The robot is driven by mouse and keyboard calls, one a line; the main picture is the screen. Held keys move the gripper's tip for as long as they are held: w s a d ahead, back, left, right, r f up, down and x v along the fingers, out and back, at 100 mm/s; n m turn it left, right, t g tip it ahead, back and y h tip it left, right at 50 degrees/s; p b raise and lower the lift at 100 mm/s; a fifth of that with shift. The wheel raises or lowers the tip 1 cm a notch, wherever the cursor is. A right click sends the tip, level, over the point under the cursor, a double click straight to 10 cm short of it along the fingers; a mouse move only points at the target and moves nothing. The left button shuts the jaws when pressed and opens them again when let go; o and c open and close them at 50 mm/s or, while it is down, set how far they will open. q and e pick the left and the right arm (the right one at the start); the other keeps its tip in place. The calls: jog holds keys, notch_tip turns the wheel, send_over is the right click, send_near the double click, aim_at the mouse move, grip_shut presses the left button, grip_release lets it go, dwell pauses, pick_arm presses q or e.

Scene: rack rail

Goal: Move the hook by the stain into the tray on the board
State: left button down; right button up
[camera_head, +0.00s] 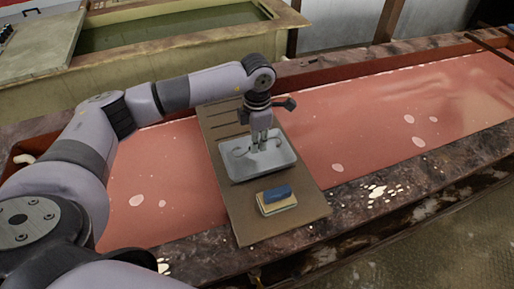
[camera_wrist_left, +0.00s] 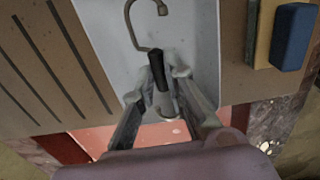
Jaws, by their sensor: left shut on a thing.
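My left gripper (camera_head: 262,142) points down over the pale grey tray (camera_head: 243,173), which lies on the brown board (camera_head: 232,207). In the left wrist view the gripper (camera_wrist_left: 165,92) is shut on the dark shank of a metal hook (camera_wrist_left: 131,24). The hook's curved end extends over the tray (camera_wrist_left: 105,45). Thin curved metal also shows beside the fingers in the head view, too small to tell apart. I cannot tell whether the hook touches the tray floor. Pale stains (camera_head: 136,200) dot the red surface on both sides of the board. My right gripper is not in view.
A blue and yellow sponge-like block (camera_head: 277,199) lies on the board near its front edge. The board's far part has dark slots. The red trough (camera_head: 370,115) is open and clear to the right. A greenish basin (camera_head: 175,27) stands behind.

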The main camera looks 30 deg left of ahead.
aim_at(257, 159)
pick_arm(q)
jog(key=shift+f, duration=0.3)
notch_tip(257, 159, down, 4)
jog(key=shift+p, duration=0.65)
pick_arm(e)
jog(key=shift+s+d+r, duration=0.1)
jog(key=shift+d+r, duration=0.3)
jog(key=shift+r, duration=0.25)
pick_arm(q)
jog(key=shift+f, duration=0.2)
jog(key=c, duration=1.6)
grip_release()
jog(key=shift+c, duration=0.2)
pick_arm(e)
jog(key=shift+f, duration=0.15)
pick_arm(q)
jog(key=shift+r, duration=0.1)
